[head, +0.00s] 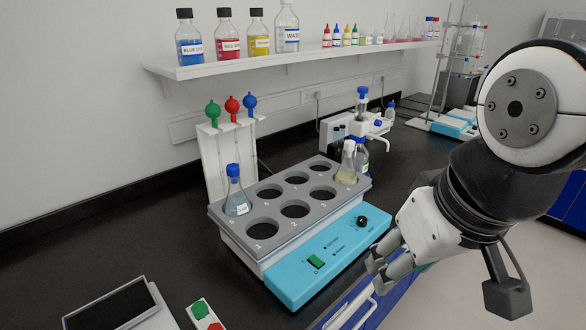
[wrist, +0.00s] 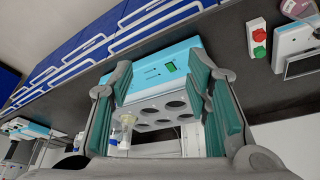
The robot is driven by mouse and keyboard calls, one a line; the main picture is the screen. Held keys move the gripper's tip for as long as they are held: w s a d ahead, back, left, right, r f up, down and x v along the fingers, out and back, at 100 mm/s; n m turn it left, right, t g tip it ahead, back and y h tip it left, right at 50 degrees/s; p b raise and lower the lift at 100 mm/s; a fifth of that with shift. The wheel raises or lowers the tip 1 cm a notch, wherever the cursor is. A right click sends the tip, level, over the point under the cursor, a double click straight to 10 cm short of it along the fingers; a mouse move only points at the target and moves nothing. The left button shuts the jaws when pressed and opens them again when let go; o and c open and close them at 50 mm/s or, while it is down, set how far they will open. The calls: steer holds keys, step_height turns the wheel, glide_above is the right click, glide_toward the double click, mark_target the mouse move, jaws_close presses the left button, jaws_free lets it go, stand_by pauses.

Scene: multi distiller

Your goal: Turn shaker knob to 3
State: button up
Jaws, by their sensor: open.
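The shaker (head: 300,262) stands on the dark bench with a light-blue front panel and a grey rack of round holes. Its black knob (head: 361,221) is at the right end of the panel; its pointer setting is too small to read. A green switch (head: 315,262) is at the panel's left part. My gripper (head: 378,266) is open and empty, in front of the panel's right end, apart from the knob. In the wrist view the open fingers (wrist: 158,72) frame the shaker (wrist: 150,72), and the knob is not visible there, perhaps behind the left finger.
A blue-capped flask (head: 238,195) and a pale-yellow flask (head: 347,166) stand in the rack. A stand with coloured pipettes (head: 232,108) is behind. A red-green button box (head: 204,315) is at front left. Drawer handles (head: 352,305) run below the bench edge.

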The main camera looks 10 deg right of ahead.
steer(key=w+d+r+n+g, duration=0.1)
steer(key=w+n, duration=0.1)
steer(key=w, duration=0.3)
steer(key=w+d+r+n, duration=0.1)
steer(key=w+r+n, duration=0.1)
steer(key=w, duration=0.3)
steer(key=n+g, duration=0.3)
steer(key=n, duration=0.6)
glide_above(362, 218)
step_height(362, 218, down, 12)
steer(key=r, duration=0.1)
step_height(362, 218, down, 14)
steer(key=shift+s+r+p, duration=0.1)
steer(key=shift+p, duration=0.8)
jaws_close()
